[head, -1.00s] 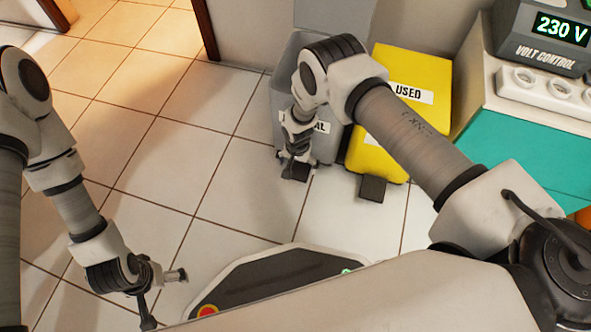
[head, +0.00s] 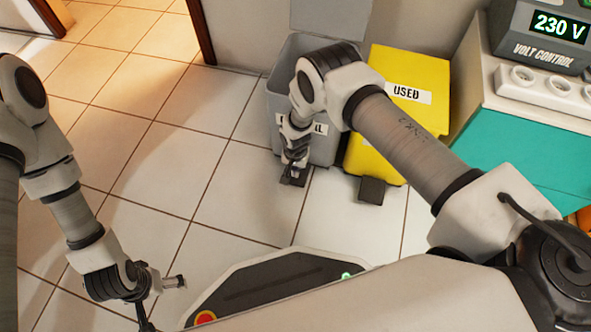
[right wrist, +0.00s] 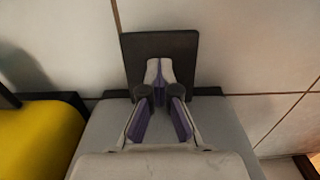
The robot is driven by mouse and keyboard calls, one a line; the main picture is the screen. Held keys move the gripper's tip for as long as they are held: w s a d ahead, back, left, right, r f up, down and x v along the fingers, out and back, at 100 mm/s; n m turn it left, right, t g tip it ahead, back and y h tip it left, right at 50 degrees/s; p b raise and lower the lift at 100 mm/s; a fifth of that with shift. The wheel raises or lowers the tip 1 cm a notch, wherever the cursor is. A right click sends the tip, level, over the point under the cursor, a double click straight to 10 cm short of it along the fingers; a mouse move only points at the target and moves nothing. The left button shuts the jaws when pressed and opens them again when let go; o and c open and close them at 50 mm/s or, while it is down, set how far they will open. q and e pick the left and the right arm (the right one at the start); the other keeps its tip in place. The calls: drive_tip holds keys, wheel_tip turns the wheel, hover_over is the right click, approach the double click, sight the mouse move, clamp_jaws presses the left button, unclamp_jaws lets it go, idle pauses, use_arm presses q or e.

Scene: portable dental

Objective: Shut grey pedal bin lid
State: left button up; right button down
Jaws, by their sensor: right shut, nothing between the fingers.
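The grey pedal bin (head: 272,100) stands at the upper middle of the head view, partly hidden behind my right arm. Its grey lid (head: 330,18) stands raised at the back. Its dark pedal (right wrist: 185,48) shows as a square plate in the right wrist view, in front of the bin's base. My right gripper (head: 293,176) is shut and empty, its tips over the pedal; they also show in the right wrist view (right wrist: 158,72). I cannot tell whether they touch the pedal. My left gripper (head: 163,298) is open and empty at the lower left, far from the bin.
A yellow bin (head: 410,65) marked USED, lid closed, stands right beside the grey bin, with its own dark pedal (head: 371,190). A counter with a teal top (head: 520,150) and a volt control unit (head: 545,45) is at the right. The tiled floor (head: 150,150) at left is clear.

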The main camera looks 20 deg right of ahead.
drive_tip(key=c, duration=1.8)
unclamp_jaws()
drive_tip(key=shift+s+f, duration=0.1)
drive_tip(key=shift+f, duration=0.15)
drive_tip(key=o, duration=1.8)
wheel_tip(320, 180, up, 12)
